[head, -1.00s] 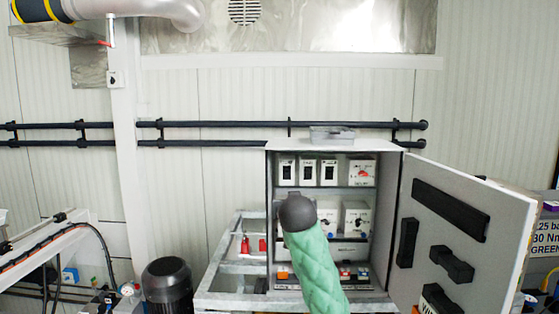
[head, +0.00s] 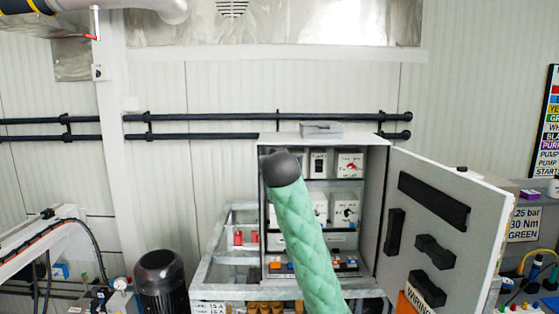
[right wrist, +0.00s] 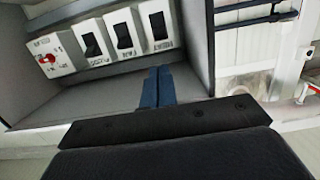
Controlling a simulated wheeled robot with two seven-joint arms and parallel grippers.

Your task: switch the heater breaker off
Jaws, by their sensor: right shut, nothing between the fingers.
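The open grey cabinet (head: 266,235) holds a top row of three white breakers with black rockers and a white unit with a red rotary switch (head: 349,164). One breaker (head: 318,163) shows in the head view; my right arm covers the others. The right wrist view shows all three breakers, the near one (right wrist: 158,26), the middle one (right wrist: 124,36) and the far one (right wrist: 91,46). My left gripper is out of view.
The cabinet door (head: 455,215) stands open to the right, with black handles or holders on it. Lower rows of white units (head: 346,209) and coloured terminals (head: 345,264) sit below. A black motor (head: 160,280) stands left; black rails (head: 200,118) run along the wall.

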